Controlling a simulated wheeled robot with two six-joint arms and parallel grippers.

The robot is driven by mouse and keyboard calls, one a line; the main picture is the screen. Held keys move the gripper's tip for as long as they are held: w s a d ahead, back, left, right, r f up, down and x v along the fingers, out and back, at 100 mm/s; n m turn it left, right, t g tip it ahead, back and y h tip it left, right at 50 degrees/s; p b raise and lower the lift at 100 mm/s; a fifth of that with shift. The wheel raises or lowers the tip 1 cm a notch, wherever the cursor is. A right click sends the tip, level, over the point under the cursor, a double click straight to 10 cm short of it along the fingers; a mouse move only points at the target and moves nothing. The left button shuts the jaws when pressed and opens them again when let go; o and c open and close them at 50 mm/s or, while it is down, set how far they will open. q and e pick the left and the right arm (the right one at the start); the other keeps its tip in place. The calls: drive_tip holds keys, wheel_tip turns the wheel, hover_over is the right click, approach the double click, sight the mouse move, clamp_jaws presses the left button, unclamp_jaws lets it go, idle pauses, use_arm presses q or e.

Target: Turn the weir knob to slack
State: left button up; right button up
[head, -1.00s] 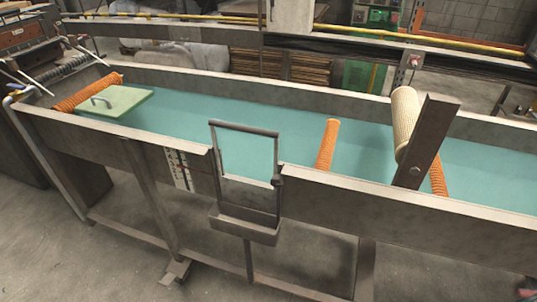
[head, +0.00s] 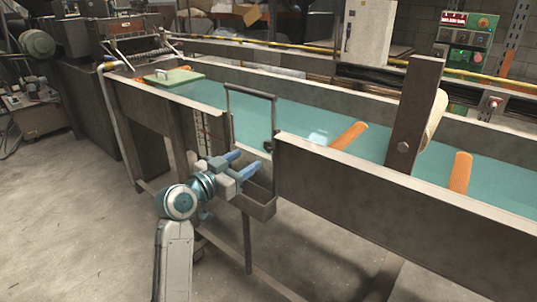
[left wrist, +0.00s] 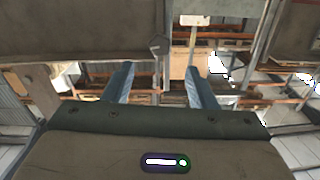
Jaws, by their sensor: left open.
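The weir (head: 251,94) is a dark upright frame with a top bar, set in a gap in the channel's near wall. A small dark knob (head: 268,146) shows on its right post; its marking is too small to read. A tray-like spout (head: 258,207) hangs below the gap. My left gripper (head: 243,163) is open and empty, in front of the gap, a little left of and below the knob, apart from it. Its two blue fingers show spread in the left wrist view (left wrist: 158,68), where I cannot make out the knob for sure. My right gripper is out of view.
The long channel (head: 350,190) holds teal water. Orange ribbed tubes (head: 346,136) lie in it, with a pale roll behind a dark upright post (head: 413,115). A green lid (head: 175,77) lies at the far left. The floor in front is open.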

sight(267, 147)
use_arm(q)
drive_tip(key=x, duration=1)
drive_tip(key=shift+w+d, duration=0.2)
drive_tip(key=c, duration=1)
drive_tip(key=n+p, duration=0.4)
drive_tip(key=shift+r, duration=0.2)
drive_tip(key=shift+f+n+p, duration=0.1)
drive_tip(key=shift+n+p, duration=0.35)
drive_tip(key=shift+n, duration=0.25)
drive_tip(key=shift+f, duration=0.1)
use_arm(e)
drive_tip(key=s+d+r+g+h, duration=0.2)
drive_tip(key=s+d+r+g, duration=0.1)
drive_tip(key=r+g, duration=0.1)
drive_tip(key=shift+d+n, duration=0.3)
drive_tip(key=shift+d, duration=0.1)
